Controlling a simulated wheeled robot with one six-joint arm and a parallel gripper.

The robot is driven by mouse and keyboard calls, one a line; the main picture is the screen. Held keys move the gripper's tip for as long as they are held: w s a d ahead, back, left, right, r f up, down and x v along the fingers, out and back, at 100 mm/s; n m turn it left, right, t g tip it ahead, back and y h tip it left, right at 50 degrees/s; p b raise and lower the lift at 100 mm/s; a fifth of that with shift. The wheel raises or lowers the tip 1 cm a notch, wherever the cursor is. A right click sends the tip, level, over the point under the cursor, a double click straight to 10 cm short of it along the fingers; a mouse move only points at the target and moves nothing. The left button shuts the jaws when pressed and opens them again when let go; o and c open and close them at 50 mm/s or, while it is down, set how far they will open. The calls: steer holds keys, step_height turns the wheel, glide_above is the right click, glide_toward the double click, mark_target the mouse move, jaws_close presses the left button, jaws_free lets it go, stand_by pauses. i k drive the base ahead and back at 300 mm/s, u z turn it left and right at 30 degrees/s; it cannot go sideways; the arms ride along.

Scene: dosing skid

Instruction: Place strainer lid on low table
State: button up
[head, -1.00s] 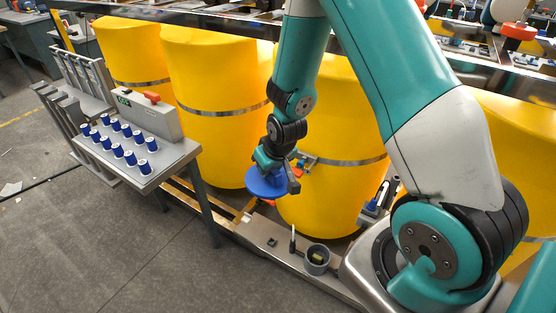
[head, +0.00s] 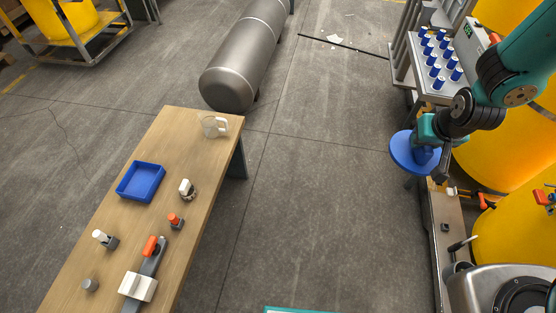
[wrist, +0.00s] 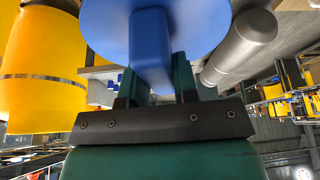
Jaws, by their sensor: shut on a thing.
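The strainer lid is a blue round disc (head: 414,154) with a block-shaped handle; it is at the right in the head view and fills the top of the wrist view (wrist: 200,25). My gripper (head: 437,150) is shut on the lid's handle (wrist: 151,50) and holds the lid in the air beside the yellow tanks. The low table (head: 190,135) is a wooden-topped table at the left in the head view, well apart from the lid.
On the table are a blue tray (head: 141,182), a clear jug (head: 214,126), a grey tool with an orange part (head: 150,248) and several small fittings. A grey cylinder (head: 240,70) lies behind it. Bare floor (head: 310,190) separates table and skid. A stand with blue-capped bottles (head: 437,62) is at upper right.

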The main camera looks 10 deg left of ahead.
mark_target(200, 163)
steer(key=u, duration=0.45)
steer(key=i, duration=0.4)
steer(key=u, duration=0.9)
steer(key=i, duration=0.75)
steer(key=u, duration=0.8)
